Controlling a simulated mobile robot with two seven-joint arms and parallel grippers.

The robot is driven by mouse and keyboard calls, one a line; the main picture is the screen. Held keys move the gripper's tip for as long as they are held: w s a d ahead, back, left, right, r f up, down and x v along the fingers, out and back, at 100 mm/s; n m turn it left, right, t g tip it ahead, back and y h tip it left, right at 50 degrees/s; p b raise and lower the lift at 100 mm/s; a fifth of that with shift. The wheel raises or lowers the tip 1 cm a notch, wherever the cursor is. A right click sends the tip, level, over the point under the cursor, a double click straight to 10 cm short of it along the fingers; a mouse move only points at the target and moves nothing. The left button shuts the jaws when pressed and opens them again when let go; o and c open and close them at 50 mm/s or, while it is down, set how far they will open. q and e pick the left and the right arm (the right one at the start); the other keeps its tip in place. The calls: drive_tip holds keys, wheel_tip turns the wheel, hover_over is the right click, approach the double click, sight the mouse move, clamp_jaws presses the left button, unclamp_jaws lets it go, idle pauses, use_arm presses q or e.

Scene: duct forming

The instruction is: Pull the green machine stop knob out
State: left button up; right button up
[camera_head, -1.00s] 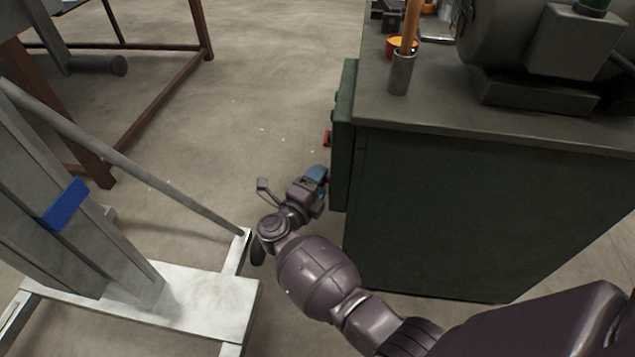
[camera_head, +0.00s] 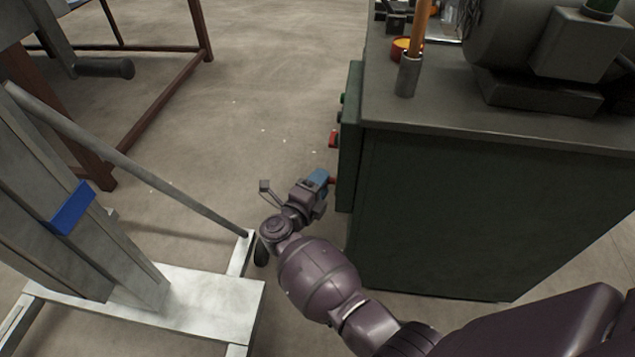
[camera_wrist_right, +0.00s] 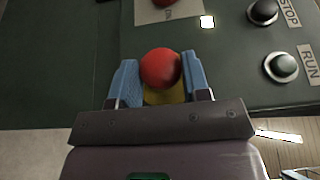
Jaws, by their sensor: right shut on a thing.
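The green machine (camera_head: 450,215) stands at right, with a control box (camera_head: 350,150) on its left side. In the right wrist view a round red knob (camera_wrist_right: 160,68) with a yellow base (camera_wrist_right: 165,95) sits between the two blue fingers of my right gripper (camera_wrist_right: 160,80). The fingers are shut on the knob from both sides. My left gripper is out of view.
Another red control (camera_head: 333,138) sticks out higher on the box. In the wrist view, round buttons labelled STOP (camera_wrist_right: 263,11) and RUN (camera_wrist_right: 281,66) are to the right. A white-grey stand (camera_head: 200,305) is at left of my arm. Open floor (camera_head: 270,90) lies between.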

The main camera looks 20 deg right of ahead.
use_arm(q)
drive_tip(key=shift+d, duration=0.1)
use_arm(e)
drive_tip(key=shift+w+a, duration=0.1)
drive_tip(key=shift+a, duration=0.1)
drive_tip(key=o, duration=1.2)
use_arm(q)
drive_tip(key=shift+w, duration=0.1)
use_arm(e)
drive_tip(key=shift+o, duration=0.2)
use_arm(q)
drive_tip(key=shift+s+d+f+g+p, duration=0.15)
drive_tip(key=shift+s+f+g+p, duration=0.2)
drive_tip(key=shift+p, duration=0.45)
use_arm(e)
drive_tip(key=v, duration=1)
drive_tip(key=shift+s+a, duration=0.25)
drive_tip(key=shift+a, duration=0.05)
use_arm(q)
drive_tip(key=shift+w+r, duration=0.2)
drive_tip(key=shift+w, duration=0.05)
